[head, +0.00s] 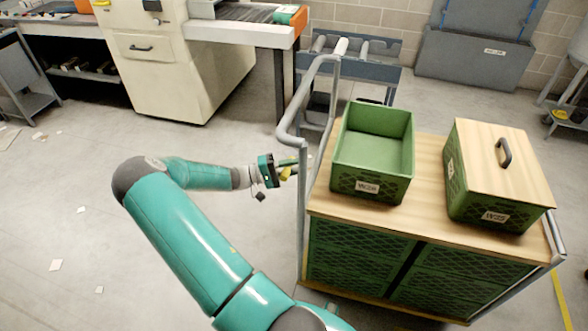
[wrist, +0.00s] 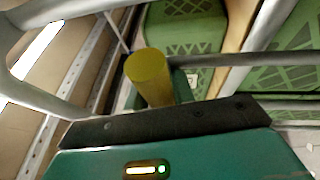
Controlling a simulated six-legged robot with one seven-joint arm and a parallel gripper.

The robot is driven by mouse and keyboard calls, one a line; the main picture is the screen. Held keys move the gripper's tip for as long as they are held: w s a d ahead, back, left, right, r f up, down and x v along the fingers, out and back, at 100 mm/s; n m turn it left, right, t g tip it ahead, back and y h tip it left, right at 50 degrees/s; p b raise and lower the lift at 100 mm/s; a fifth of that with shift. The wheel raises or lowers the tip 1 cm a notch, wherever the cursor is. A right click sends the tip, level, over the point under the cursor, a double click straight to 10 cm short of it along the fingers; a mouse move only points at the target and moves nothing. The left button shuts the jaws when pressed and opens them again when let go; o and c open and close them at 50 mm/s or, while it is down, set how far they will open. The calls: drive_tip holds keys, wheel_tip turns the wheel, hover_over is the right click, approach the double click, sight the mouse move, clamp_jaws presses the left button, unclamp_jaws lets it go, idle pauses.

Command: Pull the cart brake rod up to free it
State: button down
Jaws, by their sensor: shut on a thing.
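The cart has a wooden top (head: 425,150) and a grey tube handle (head: 290,125) at its left end. The brake rod, a yellow round bar, shows small at the handle in the head view (head: 287,172). In the wrist view the yellow rod (wrist: 149,72) stands up between my jaws, its round end toward the camera. My gripper (head: 284,171) is shut on the rod, just left of the cart's end. The rod's lower part is hidden by the gripper.
An open green crate (head: 370,185) and a lidded green crate (head: 457,190) stand on the cart, with more green crates below. A cream machine (head: 180,65) and a grey roller stand (head: 375,75) are behind. The floor on the left is mostly clear, with paper scraps.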

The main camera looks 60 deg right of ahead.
drive_tip(key=c, duration=1.2)
unclamp_jaws()
drive_tip(key=shift+r, duration=0.45)
drive_tip(key=shift+f, duration=0.15)
drive_tip(key=shift+w+a+f, duration=0.15)
drive_tip(key=shift+w+a, duration=0.1)
drive_tip(key=shift+w, duration=0.25)
drive_tip(key=v, duration=1.2)
drive_tip(key=shift+w+a, duration=0.25)
drive_tip(key=shift+w, duration=0.05)
